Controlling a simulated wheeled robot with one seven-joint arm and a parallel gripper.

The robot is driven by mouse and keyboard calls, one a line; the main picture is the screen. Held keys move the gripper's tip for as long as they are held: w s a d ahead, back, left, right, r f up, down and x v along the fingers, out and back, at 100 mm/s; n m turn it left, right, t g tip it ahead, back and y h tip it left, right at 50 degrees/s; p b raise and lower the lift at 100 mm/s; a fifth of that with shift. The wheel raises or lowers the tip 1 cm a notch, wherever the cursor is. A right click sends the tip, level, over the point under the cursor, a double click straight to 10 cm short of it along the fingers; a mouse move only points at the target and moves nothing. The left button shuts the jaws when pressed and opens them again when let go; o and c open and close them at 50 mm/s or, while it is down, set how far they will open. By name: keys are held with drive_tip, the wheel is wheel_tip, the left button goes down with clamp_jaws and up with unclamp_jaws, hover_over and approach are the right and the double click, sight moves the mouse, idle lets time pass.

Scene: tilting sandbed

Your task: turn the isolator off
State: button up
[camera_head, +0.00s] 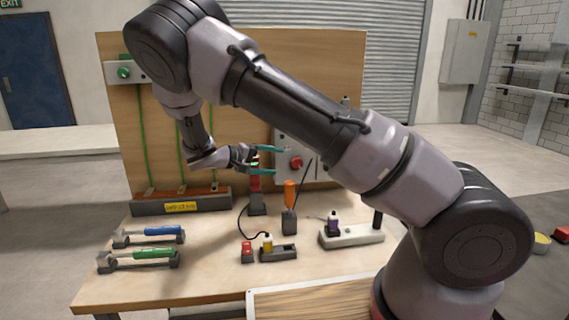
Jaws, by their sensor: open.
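The isolator appears to be the grey box (290,140) with a red knob (296,162), mounted low on the wooden backboard. The knob's exact setting is too small to read. My gripper (270,160) has teal fingers and is open. It points right toward the box, with its fingertips just left of the red knob in the picture. I see no contact with the knob, and the depth gap is hard to judge. Part of the box's left side is hidden by my gripper.
A dark stand with a red top (257,205) is below my gripper. An orange-handled tool (290,195) stands upright in a dark holder. Green and blue hammers (158,231) lie on racks at left. A labelled trough (180,207) runs along the backboard.

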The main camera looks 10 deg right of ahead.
drive_tip(key=shift+v, duration=1.3)
drive_tip(key=shift+d, duration=0.1)
drive_tip(key=s+d+r+m+g+y, duration=0.2)
drive_tip(key=s+d+r+g+y, duration=0.15)
drive_tip(key=d, duration=0.25)
drive_tip(key=s+d+r+m+g+y, duration=0.2)
drive_tip(key=s+d+r+y, duration=0.3)
drive_tip(key=d, duration=0.1)
drive_tip(key=s+d+r+m+t+y, duration=0.1)
drive_tip(key=s+d+r+t+y, duration=0.1)
drive_tip(key=s+r, duration=0.6)
drive_tip(key=s+d+r+m+t+y, duration=0.2)
drive_tip(key=s+r+t+y, duration=0.2)
drive_tip(key=s+r, duration=0.4)
drive_tip(key=shift+s+d+r+t+y, duration=0.2)
drive_tip(key=shift+s+d+t+y, duration=0.2)
drive_tip(key=shift+s, duration=0.55)
